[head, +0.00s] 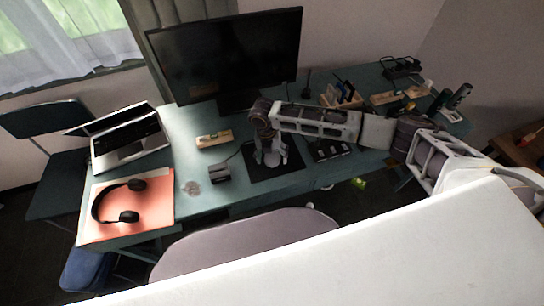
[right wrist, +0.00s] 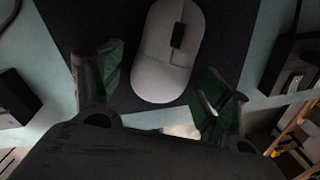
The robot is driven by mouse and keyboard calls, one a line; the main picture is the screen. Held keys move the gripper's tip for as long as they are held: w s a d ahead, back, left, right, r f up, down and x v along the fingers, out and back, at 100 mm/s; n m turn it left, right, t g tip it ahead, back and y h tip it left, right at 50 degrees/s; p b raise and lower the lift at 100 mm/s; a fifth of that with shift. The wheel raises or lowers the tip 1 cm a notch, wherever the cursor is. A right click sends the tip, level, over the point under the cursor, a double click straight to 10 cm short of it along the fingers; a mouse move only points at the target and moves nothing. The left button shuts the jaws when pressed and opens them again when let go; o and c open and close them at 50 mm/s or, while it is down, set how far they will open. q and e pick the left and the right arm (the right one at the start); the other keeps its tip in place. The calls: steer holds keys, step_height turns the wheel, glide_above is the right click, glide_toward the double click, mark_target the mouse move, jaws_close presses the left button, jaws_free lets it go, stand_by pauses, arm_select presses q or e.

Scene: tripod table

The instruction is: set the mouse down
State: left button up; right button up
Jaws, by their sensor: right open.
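The white mouse (right wrist: 165,60), with its dark scroll wheel, shows in the right wrist view on the black mouse pad (right wrist: 85,25). My right gripper (right wrist: 160,80) is open, with one finger on each side of the mouse and a gap on both sides. In the head view my right gripper (head: 271,157) is low over the mouse pad (head: 290,170), in front of the monitor. It covers much of the mouse there, so I cannot make out the mouse clearly. My left gripper is not in view.
The monitor (head: 228,55) stands behind the pad. A laptop (head: 130,145) and headphones (head: 118,205) on an orange folder are at the left. A small grey box (head: 220,173) stands left of the pad. Several small items crowd the desk's right end. A chair (head: 240,240) is in front.

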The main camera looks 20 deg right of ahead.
mark_target(268, 156)
step_height(268, 156, up, 12)
steer(key=a, duration=0.1)
steer(key=shift+w+a+f, duration=0.15)
steer(key=shift+w+a, duration=0.05)
steer(key=shift+w, duration=0.05)
stand_by(1.8)
